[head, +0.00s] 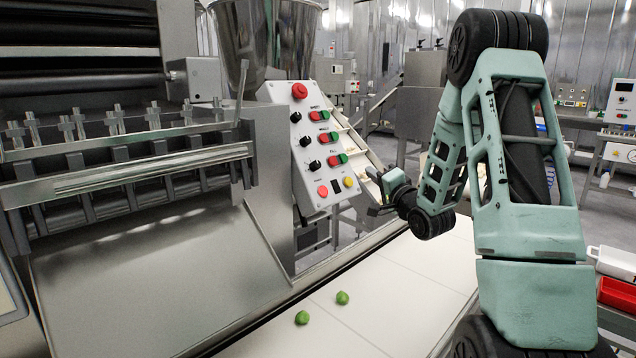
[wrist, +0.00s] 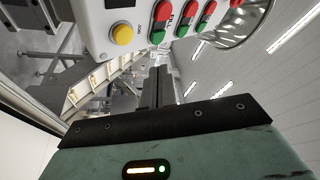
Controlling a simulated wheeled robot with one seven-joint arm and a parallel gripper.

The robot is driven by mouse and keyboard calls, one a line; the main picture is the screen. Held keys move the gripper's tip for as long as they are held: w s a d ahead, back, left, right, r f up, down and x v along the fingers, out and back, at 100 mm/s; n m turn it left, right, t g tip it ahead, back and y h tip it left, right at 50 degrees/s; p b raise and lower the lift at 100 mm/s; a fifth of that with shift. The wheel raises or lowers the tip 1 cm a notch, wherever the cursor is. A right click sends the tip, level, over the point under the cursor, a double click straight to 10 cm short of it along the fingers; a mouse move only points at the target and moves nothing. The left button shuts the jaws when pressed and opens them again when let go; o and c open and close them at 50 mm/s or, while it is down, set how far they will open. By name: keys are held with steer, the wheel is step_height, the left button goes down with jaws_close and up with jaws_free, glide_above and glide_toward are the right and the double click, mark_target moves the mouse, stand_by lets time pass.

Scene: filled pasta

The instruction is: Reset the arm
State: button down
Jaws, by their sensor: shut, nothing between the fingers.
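My arm reaches in from the right in the head view, folded, in mint green and black. The panel's yellow button (wrist: 122,34) and red and green buttons are near the top of the wrist view. My gripper appears apart from the panel, though the exact gap is hard to tell.
A steel pasta machine (head: 150,250) fills the left. A red bin (head: 617,295) stands at the lower right.

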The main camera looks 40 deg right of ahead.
steer(key=shift+a, duration=0.1)
steer(key=w+a+f+n+g, duration=0.1)
steer(key=a, duration=0.1)
steer(key=w+a+f+n+g+y, duration=0.1)
steer(key=a+n+g, duration=0.1)
steer(key=a, duration=0.1)
steer(key=w+a+f+n+g, duration=0.1)
steer(key=a+f, duration=0.1)
steer(key=a, duration=0.1)
steer(key=shift+g, duration=0.3)
steer(key=s+a+f+n+g+y, duration=0.1)
steer(key=s+a+f+n+g, duration=0.25)
steer(key=a, duration=0.45)
steer(key=s+a+f+n+g+y, duration=0.1)
steer(key=s+a+f+n+g, duration=0.1)
steer(key=s+a+n+g, duration=0.4)
steer(key=s+a+r+n+g+y, duration=0.1)
steer(key=s+a+n+g, duration=0.3)
steer(key=s+a, duration=0.8)
steer(key=s+a+n+g+y, duration=0.15)
steer(key=s+a+n, duration=0.45)
steer(key=s+a, duration=0.65)
step_height(320, 180, up, 14)
steer(key=w+a+p, duration=0.1)
steer(key=w+p, duration=0.2)
steer(key=p, duration=1.1)
steer(key=shift+a, duration=0.4)
